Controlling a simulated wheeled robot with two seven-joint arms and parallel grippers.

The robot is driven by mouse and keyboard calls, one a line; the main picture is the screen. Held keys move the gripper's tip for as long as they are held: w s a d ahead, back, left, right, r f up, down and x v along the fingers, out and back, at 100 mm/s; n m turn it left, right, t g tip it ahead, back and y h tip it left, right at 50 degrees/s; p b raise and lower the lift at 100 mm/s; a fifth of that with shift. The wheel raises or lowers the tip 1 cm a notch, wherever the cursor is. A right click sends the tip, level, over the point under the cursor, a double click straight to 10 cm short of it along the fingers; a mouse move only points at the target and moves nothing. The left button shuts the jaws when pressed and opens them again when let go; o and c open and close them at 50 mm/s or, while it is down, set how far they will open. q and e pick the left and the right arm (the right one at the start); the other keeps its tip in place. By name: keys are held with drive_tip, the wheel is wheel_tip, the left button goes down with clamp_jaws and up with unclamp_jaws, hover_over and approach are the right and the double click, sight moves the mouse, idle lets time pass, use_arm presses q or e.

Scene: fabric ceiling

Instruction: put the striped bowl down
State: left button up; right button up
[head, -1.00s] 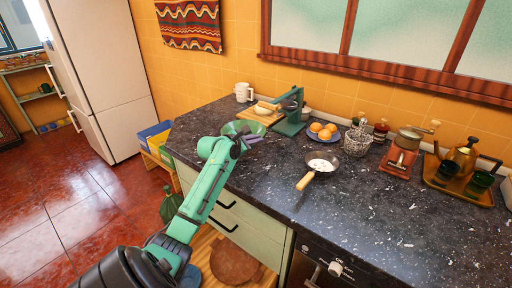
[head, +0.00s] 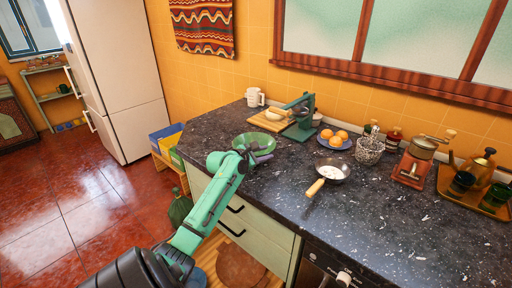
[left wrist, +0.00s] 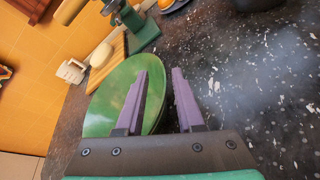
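The bowl (head: 253,139) is green and appears to rest on the dark speckled counter (head: 290,215), near its left end. Stripes are hard to make out on it. It also shows in the left wrist view (left wrist: 112,98), with its rim running between the two purple fingers. My left gripper (head: 261,155) is at the near right side of the bowl. Its fingers (left wrist: 160,72) stand apart, one over the bowl's inside and one outside the rim, with a visible gap. My right gripper is not in view.
Behind the bowl are a cutting board (head: 268,121), a green press (head: 301,117) and a white mug (head: 254,97). To the right are a frying pan (head: 329,171), a plate of oranges (head: 335,140) and a wire basket (head: 369,150). The counter's front right is clear.

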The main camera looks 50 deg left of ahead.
use_arm(q)
drive_tip(key=v, duration=1.1)
drive_tip(key=shift+b, duration=0.35)
